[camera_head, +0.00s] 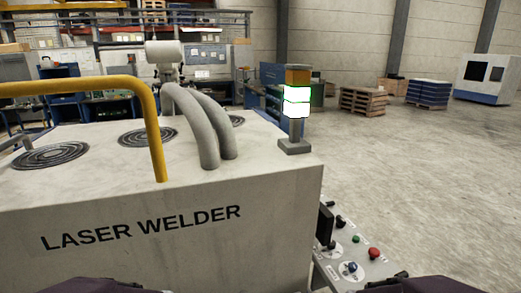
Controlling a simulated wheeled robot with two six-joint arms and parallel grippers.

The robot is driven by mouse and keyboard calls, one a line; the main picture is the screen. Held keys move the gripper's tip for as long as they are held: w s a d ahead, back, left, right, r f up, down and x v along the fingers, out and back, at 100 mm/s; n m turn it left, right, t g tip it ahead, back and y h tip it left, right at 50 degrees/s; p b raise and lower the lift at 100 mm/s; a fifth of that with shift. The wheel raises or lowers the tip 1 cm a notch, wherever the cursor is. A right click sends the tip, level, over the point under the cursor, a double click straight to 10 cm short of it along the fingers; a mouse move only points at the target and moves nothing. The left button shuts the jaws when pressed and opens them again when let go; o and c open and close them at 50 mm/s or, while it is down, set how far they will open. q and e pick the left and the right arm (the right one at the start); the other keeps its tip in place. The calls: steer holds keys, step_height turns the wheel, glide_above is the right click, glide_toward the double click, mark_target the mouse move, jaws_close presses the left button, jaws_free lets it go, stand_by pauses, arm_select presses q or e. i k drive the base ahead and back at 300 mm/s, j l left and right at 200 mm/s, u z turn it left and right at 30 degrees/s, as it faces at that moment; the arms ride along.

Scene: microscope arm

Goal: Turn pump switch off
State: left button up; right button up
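A grey control panel (335,267) with several switches and buttons juts from the right side of the laser welder (150,235), at the lower right. On it I see a red knob (374,252), a blue knob (352,267) on a white round plate, and small black switches (341,222). The labels are too small to read, so I cannot tell which one is the pump switch or how it is set. Neither gripper's fingers can be made out.
The large welder housing fills the left and middle, with a yellow rail (151,110), grey hoses (205,125) and a lit signal tower (296,105) on top. A dark screen (325,224) stands beside the panel. The concrete floor (430,170) to the right is clear.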

mark_target(340, 223)
steer(key=l+z, duration=0.65)
steer(key=z, duration=0.2)
steer(key=l+z, duration=0.4)
steer(key=i+l+z, duration=0.15)
steer(key=z, duration=0.3)
steer(key=i+l+z, duration=0.1)
steer(key=l+z, duration=0.15)
steer(key=z, duration=0.15)
steer(key=i+l, duration=0.15)
steer(key=i, duration=0.5)
steer(key=i+l, duration=0.15)
steer(key=i, duration=0.5)
steer(key=i+u, duration=0.25)
steer(key=u, duration=0.2)
steer(key=i+u, duration=0.25)
steer(key=u, duration=0.2)
steer(key=i+u, duration=0.2)
steer(key=u, duration=0.2)
steer(key=i+l+u, duration=0.2)
steer(key=u, duration=0.25)
steer(key=i+l+u, duration=0.2)
steer(key=u, duration=0.25)
